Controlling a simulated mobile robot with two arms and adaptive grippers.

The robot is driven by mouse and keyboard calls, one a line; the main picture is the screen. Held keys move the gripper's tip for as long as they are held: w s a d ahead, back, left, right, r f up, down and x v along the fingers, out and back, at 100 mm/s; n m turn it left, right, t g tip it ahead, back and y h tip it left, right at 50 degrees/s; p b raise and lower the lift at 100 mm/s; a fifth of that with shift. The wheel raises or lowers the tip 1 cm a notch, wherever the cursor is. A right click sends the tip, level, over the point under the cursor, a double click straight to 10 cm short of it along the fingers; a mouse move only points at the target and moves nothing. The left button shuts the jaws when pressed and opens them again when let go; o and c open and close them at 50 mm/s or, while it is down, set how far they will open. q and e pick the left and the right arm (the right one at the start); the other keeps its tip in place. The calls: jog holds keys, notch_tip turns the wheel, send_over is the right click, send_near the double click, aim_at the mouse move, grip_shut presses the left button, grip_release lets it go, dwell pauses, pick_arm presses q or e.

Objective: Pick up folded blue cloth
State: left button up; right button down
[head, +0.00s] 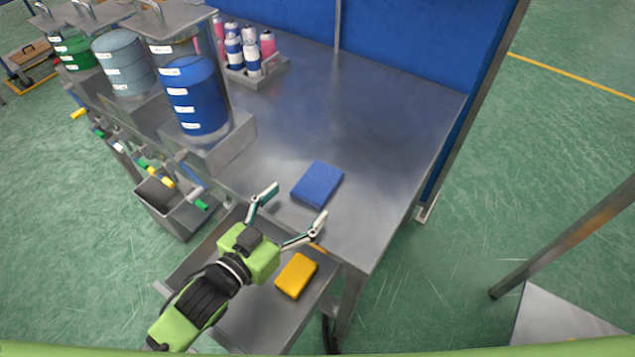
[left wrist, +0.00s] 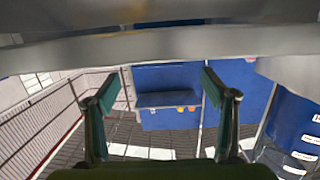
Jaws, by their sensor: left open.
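The folded blue cloth (head: 317,184) lies flat on the steel table top (head: 365,135), close to its front edge. My left gripper (head: 296,205) is open and empty, its two fingers apart, just in front of the cloth in the head view. I cannot tell its exact height above or below the table top. In the left wrist view the open fingers (left wrist: 160,82) show with nothing between them, and I cannot make out the cloth there. My right gripper is in neither view.
A yellow folded cloth or sponge (head: 297,276) lies on the lower shelf (head: 250,318). A blue liquid tank (head: 195,95) stands left of the cloth, and a caddy of bottles (head: 262,75) stands behind. The table right of the cloth is clear. A blue panel (head: 415,40) bounds the back.

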aim_at(313, 186)
pick_arm(q)
jog(key=x, duration=0.9)
jog(key=shift+w+a+f+p, duration=0.1)
jog(key=shift+p, duration=0.2)
jog(key=shift+c, duration=0.4)
jog(key=c, duration=1.1)
